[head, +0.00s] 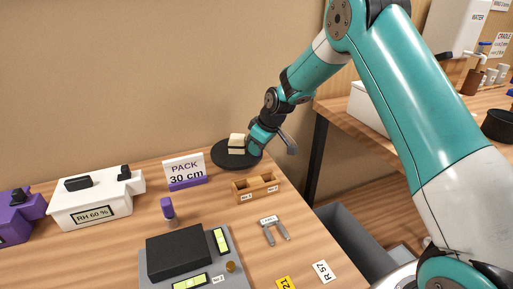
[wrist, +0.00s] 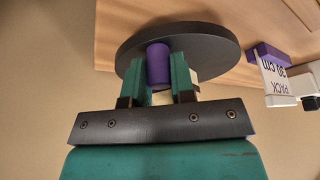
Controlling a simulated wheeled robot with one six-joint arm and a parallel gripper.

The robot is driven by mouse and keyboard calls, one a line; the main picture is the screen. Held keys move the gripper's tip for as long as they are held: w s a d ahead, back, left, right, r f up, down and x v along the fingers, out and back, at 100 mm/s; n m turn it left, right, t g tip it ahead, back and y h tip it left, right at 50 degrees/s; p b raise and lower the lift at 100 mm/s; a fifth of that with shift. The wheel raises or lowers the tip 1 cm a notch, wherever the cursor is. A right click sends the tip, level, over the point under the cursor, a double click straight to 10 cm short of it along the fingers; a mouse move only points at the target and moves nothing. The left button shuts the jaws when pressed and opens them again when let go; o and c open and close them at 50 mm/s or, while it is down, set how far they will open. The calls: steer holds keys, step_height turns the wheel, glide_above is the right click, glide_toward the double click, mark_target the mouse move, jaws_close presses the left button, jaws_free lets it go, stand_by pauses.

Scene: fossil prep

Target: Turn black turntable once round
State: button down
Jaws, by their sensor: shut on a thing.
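The black turntable (head: 222,155) lies on the wooden bench near the wall, with a cream block (head: 237,141) on it. In the wrist view the turntable (wrist: 215,47) shows as a dark disc across the top. A purple upright peg (wrist: 157,63) stands at its near edge. My gripper (wrist: 158,74) is shut on the purple peg, one teal finger on each side. In the head view my gripper (head: 252,145) is at the turntable's right side and hides the peg. Only bits of the cream block (wrist: 194,75) show behind the fingers.
A "PACK 30 cm" sign (head: 184,171) stands left of the turntable. The wall is close behind.

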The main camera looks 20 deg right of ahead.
steer(key=shift+w+d+n+g+y, duration=0.2)
steer(key=shift+w+d+n, duration=0.25)
steer(key=shift+n, duration=0.4)
steer(key=shift+w+d+n+g+y, duration=0.2)
steer(key=shift+w+n, duration=0.3)
steer(key=shift+n, duration=0.35)
steer(key=shift+w+d+r+n+g+y+p, duration=0.15)
steer(key=shift+w+n+g+p, duration=0.1)
steer(key=shift+w+n, duration=0.35)
steer(key=shift+w+d+f+n+g+y+p, duration=0.15)
steer(key=shift+w+n+g, duration=0.1)
steer(key=shift+n, duration=0.55)
steer(key=shift+w+r+n+g+p, duration=0.1)
steer(key=shift+w+n+g+p, duration=0.15)
steer(key=shift+w+n+p, duration=0.35)
steer(key=shift+w+r+n+g+p, duration=0.1)
steer(key=shift+w+n+g+p, duration=0.15)
steer(key=shift+n, duration=0.55)
steer(key=shift+w+f+n+g+p, duration=0.1)
steer(key=shift+w+n+g+p, duration=0.2)
steer(key=shift+n+p, duration=0.35)
steer(key=shift+w+a, duration=0.1)
steer(key=c, duration=1)
jaws_free()
steer(key=shift+o, duration=0.2)
steer(key=shift+f, duration=0.1)
